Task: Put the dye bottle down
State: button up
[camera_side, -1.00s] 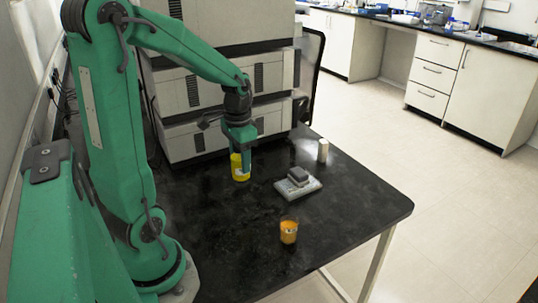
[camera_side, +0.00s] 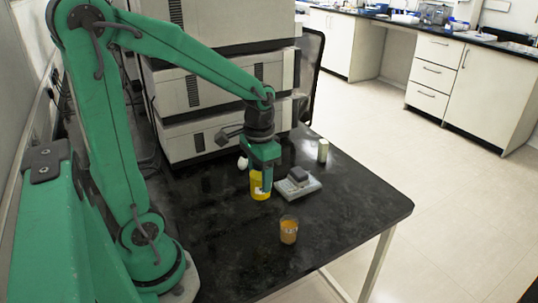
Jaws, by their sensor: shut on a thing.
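The dye bottle looks to be the yellow container (camera_side: 260,190) below the green jaws. My gripper (camera_side: 262,172) points down and is shut on its upper part, and the jaws hide its top. The bottle looks upright, low over the black table (camera_side: 220,215), left of a small scale. I cannot tell whether its base touches the table.
The grey scale (camera_side: 312,188) carries a dark block (camera_side: 298,174). A pale cylinder (camera_side: 323,150) stands behind it. An orange-filled beaker (camera_side: 289,232) stands nearer the camera. A small white object (camera_side: 242,162) is behind the bottle. Stacked instruments (camera_side: 200,132) stand behind; the table's front left is clear.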

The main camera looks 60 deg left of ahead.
jog(key=s+d, duration=0.2)
jog(key=d, duration=0.6)
jog(key=shift+d, duration=0.35)
jog(key=shift+a, duration=0.15)
jog(key=w+a+f, duration=0.3)
jog(key=a+f, duration=0.4)
jog(key=a, duration=0.4)
jog(key=shift+f, duration=1.95)
jog(key=shift+f, duration=0.15)
jog(key=o, duration=1.1)
